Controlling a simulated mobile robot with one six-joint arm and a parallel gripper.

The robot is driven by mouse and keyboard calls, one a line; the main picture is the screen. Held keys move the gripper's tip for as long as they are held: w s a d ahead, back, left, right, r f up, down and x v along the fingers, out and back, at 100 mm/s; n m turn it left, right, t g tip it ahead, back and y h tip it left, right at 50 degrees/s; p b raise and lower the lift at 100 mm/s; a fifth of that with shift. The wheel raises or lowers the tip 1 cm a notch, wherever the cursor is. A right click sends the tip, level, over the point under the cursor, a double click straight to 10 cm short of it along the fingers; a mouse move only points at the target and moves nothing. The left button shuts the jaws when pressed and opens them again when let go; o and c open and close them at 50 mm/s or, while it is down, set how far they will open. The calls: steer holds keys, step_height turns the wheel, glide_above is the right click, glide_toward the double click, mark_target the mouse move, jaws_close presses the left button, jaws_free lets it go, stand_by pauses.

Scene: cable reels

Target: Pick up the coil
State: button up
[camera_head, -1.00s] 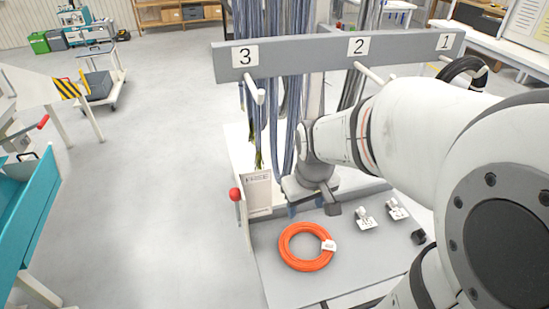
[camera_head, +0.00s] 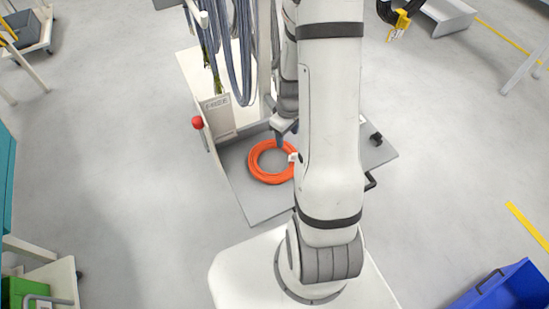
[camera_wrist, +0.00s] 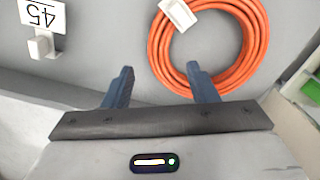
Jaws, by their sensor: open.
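The orange coil (camera_head: 257,171) lies flat on the grey shelf of the stand, with a white tag on its band. In the wrist view the coil (camera_wrist: 258,45) fills the upper right, its white tag (camera_wrist: 180,13) at the top. My gripper (camera_wrist: 160,74) is open and empty. In that view its right finger overlaps the coil's near left band, with its tip near the inner edge. Its left finger is outside the ring. The height gap between fingers and coil is hard to tell. In the head view my gripper (camera_head: 281,138) is at the coil's far side, partly hidden by my arm.
A hook with a tag marked 45 (camera_wrist: 40,15) is on the shelf left of the coil in the wrist view. Hanging blue-grey cables (camera_head: 240,60) and a white sign (camera_head: 219,115) stand behind the shelf. A red ball knob (camera_head: 197,122) sticks out at the left. A blue bin (camera_head: 508,290) is lower right.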

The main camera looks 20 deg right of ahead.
mark_target(287, 145)
steer(key=shift+d+f+p, duration=0.1)
steer(key=shift+f+p, duration=0.5)
steer(key=shift+f, duration=1.85)
jaws_close()
